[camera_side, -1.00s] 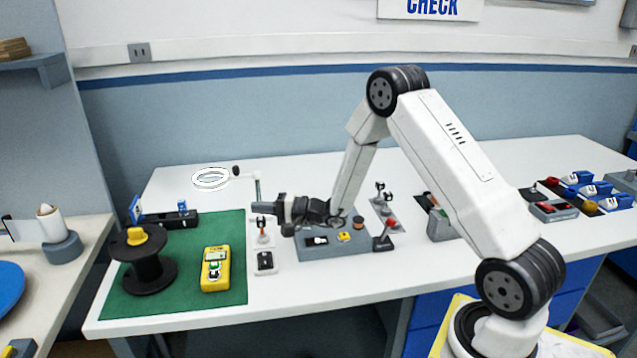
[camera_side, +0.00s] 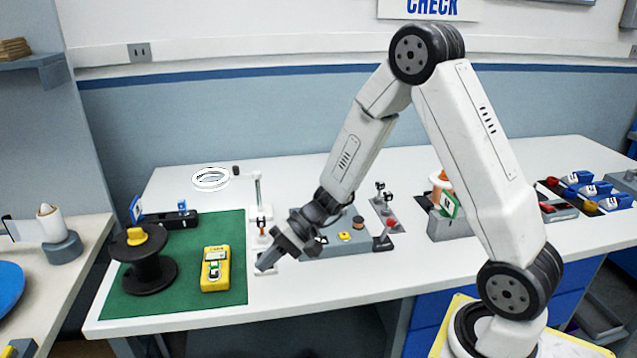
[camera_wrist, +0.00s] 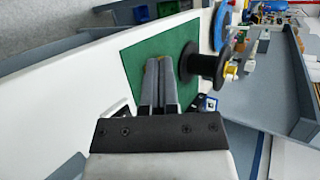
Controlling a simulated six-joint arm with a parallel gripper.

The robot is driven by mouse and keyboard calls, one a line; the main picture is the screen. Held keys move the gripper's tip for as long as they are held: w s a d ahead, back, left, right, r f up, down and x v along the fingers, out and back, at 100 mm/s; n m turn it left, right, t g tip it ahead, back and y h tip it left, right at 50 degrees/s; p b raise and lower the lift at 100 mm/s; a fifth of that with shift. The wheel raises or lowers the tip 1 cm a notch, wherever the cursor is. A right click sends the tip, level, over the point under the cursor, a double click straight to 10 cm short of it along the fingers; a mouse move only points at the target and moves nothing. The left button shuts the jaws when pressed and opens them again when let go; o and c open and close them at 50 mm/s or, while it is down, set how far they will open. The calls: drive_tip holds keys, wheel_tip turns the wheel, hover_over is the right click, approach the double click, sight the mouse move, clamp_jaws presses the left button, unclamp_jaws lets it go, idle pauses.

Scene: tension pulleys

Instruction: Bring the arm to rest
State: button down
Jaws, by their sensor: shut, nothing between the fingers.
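My gripper (camera_side: 265,266) is shut and empty. In the side view it points down and to the left, over the front part of the white table (camera_side: 340,277), just right of the green mat (camera_side: 188,303). Its fingers hide part of a small switch block there. In the wrist view the two fingers (camera_wrist: 159,64) lie together over the green mat (camera_wrist: 133,68). My arm is bent, with its elbow high above the table.
A black spool (camera_side: 147,273) with a yellow knob and a yellow meter (camera_side: 215,268) stand on the mat. A grey panel (camera_side: 345,242) sits behind my gripper. A white ring (camera_side: 210,179) lies at the back. Coloured parts (camera_side: 590,190) are at the far right.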

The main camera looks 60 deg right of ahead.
drive_tip(key=s+d+n+g+h, duration=0.1)
drive_tip(key=s+d+n+h, duration=0.1)
drive_tip(key=s+h, duration=0.3)
drive_tip(key=s+d+r+n+g+h, duration=0.1)
drive_tip(key=s+d+n+h, duration=0.1)
drive_tip(key=s+n+h, duration=0.3)
drive_tip(key=shift+s+d+r, duration=0.15)
drive_tip(key=shift+s+d, duration=0.1)
drive_tip(key=shift+s, duration=1.25)
